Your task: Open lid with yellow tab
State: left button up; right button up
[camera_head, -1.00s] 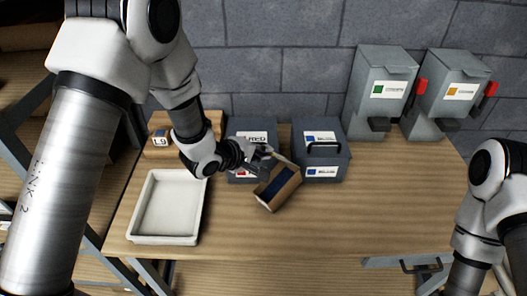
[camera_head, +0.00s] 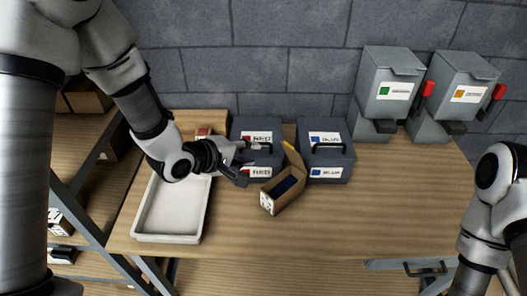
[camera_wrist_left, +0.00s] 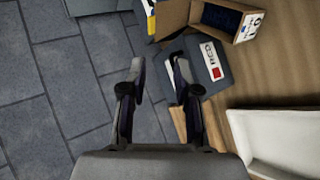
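A small cardboard box (camera_head: 270,203) with dark blue contents sits on the table in front of the red and blue bins. Its lid flap (camera_head: 293,161) stands up at the back, and a bit of yellow (camera_head: 288,146) shows at its upper edge. In the left wrist view the box (camera_wrist_left: 237,38) is at the top, with a yellow tab (camera_wrist_left: 151,25) beside it. My left gripper (camera_head: 248,164) is left of the box, over the front of the red bin, apart from the flap. Its fingers (camera_wrist_left: 158,75) are spread and empty. My right gripper is out of view.
The red bin (camera_head: 247,128) and blue bin (camera_head: 327,152) stand behind. A white tray (camera_head: 141,237) is at the left, partly under my left arm. Two grey dispensers (camera_head: 389,75) (camera_head: 464,78) with red levers stand back right. The front right tabletop is clear.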

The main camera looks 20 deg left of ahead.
pick_arm(q)
jog(key=v, duration=0.4)
